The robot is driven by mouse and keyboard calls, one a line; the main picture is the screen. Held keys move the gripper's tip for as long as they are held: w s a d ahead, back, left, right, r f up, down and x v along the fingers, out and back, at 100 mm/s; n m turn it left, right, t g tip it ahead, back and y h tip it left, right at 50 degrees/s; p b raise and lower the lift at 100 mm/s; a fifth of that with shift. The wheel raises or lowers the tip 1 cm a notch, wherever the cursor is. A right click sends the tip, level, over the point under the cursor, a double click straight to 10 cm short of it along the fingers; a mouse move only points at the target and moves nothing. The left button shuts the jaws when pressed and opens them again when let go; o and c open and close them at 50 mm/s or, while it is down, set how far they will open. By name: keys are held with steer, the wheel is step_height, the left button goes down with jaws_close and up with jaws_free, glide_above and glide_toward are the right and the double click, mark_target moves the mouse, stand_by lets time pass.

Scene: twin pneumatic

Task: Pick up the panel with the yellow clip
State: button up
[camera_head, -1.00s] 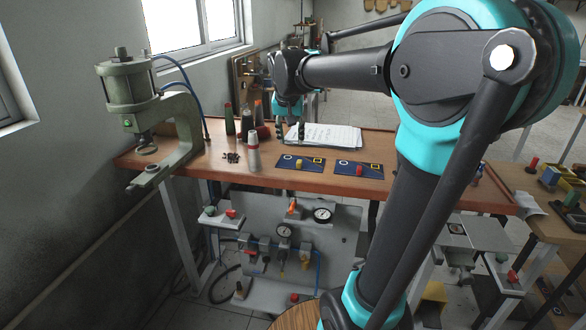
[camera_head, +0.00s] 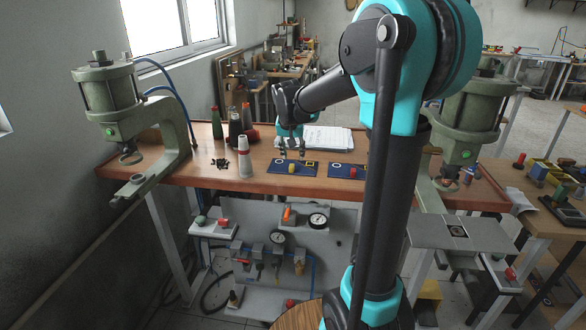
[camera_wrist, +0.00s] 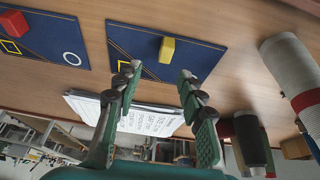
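The dark blue panel with the yellow clip (camera_head: 307,171) lies flat on the wooden workbench. Its yellow clip (camera_head: 291,168) stands up near the middle. In the wrist view this panel (camera_wrist: 197,53) is at the top centre, with the yellow clip (camera_wrist: 167,49) upright on it. A second blue panel (camera_head: 335,170) with a red clip lies to its right; it shows at the upper left in the wrist view (camera_wrist: 50,48). My gripper (camera_head: 291,149) is open and empty, just above and behind the panel's far edge. In the wrist view its fingertips (camera_wrist: 158,73) are apart, with the clip beyond them.
White papers (camera_head: 330,138) lie behind the panels. Green presses stand at the left (camera_head: 150,120) and right (camera_head: 465,120). The bench front before the panels is clear.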

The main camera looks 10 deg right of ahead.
mark_target(292, 164)
steer(key=x, duration=0.5)
steer(key=shift+a+f, duration=0.1)
steer(key=shift+a, duration=0.15)
steer(key=shift+s, duration=0.1)
jaws_close()
